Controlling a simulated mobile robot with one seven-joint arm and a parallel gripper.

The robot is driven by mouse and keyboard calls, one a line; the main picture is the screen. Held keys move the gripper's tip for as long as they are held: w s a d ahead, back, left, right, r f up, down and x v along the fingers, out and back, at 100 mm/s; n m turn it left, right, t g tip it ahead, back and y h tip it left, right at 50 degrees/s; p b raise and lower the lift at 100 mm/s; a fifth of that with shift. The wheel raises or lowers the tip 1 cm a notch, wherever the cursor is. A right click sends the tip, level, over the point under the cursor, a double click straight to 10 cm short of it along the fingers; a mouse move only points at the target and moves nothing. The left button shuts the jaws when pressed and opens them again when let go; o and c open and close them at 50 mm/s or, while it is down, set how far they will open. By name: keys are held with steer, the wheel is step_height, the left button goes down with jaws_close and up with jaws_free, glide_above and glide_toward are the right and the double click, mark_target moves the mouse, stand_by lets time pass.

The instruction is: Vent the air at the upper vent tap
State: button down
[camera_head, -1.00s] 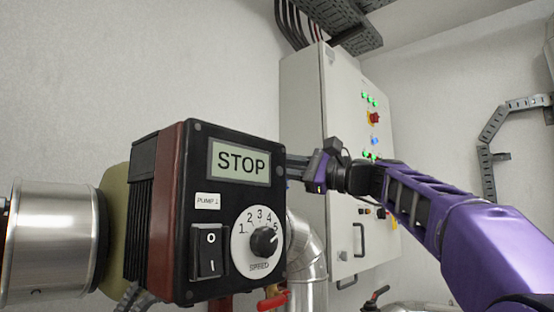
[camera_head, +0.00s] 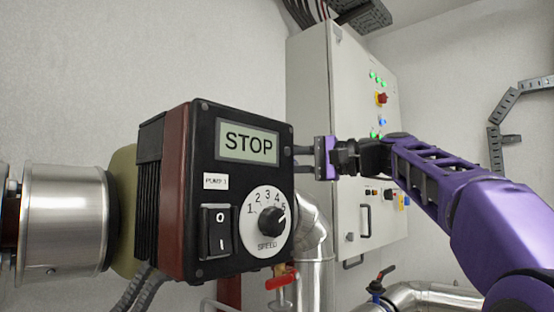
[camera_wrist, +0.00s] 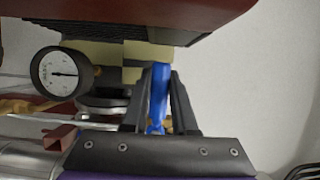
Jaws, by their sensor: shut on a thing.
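In the wrist view, a blue lever handle (camera_wrist: 160,88) stands upright between the two dark fingers of my gripper (camera_wrist: 158,98). The gripper is shut on this handle. The body of the tap below it is mostly hidden by the fingers and palm, with a bit of brass showing. In the head view, my gripper (camera_head: 302,160) is at the right edge of the black pump control box (camera_head: 190,180), its fingertips running behind the box. The blue handle is hidden there.
The pump box display reads STOP. A round pressure gauge (camera_wrist: 63,73) is left of the gripper in the wrist view. A red lever (camera_head: 281,281) and a silver pipe (camera_head: 314,245) lie below. A grey cabinet (camera_head: 311,120) stands behind. The wrist view's right side is open wall.

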steer(key=shift+f, duration=0.1)
stand_by(0.3)
steer(key=c, duration=0.7)
jaws_free()
steer(key=shift+d, duration=0.1)
steer(key=v, duration=1.7)
steer(key=shift+b, duration=0.3)
steer(key=shift+d, duration=0.15)
